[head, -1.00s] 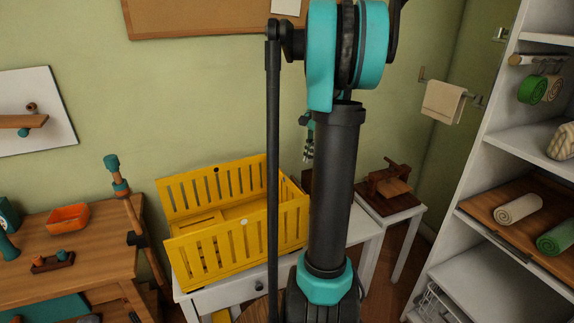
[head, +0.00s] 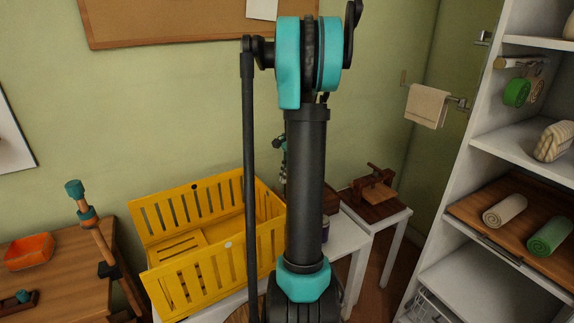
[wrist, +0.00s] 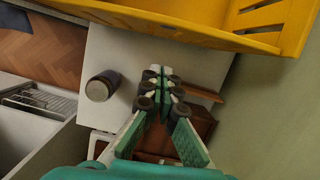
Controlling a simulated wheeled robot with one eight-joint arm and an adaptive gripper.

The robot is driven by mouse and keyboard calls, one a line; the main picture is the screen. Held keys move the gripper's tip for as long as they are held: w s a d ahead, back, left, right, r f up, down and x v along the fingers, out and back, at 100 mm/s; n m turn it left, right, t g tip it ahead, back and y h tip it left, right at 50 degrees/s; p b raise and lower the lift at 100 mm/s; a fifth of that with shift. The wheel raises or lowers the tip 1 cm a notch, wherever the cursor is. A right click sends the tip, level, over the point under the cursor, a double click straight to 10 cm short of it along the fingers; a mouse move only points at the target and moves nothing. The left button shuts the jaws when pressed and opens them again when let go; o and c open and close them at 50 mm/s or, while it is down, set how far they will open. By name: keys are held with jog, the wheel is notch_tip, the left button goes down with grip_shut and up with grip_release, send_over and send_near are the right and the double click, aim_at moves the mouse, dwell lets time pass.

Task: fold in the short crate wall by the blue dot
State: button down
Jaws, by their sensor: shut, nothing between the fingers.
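The yellow crate (head: 190,279) stands on a white table in the head view. Its two long slatted walls are upright. A slatted panel (head: 180,250) lies flat inside at its left end, where no wall stands up. The right end is partly hidden by my arm. In the wrist view a yellow crate wall (wrist: 210,28) runs along the top. I cannot make out a blue dot; a dark dot shows on the back wall and a pale one on the front wall. My gripper (wrist: 162,74) is shut and empty, beside the crate; it shows partly behind my arm in the head view (head: 284,160).
A dark jar (wrist: 102,87) stands on the white table (wrist: 118,52) near my gripper. A wooden press (head: 376,187) sits on a small side table to the right. White shelves (head: 497,145) stand far right, a wooden workbench (head: 60,262) at left.

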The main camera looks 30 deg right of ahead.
jog(key=a, duration=0.2)
jog(key=a+f, duration=0.1)
jog(key=a, duration=0.1)
jog(key=shift+s+a, duration=0.1)
jog(key=shift+s, duration=0.15)
jog(key=shift+a, duration=0.15)
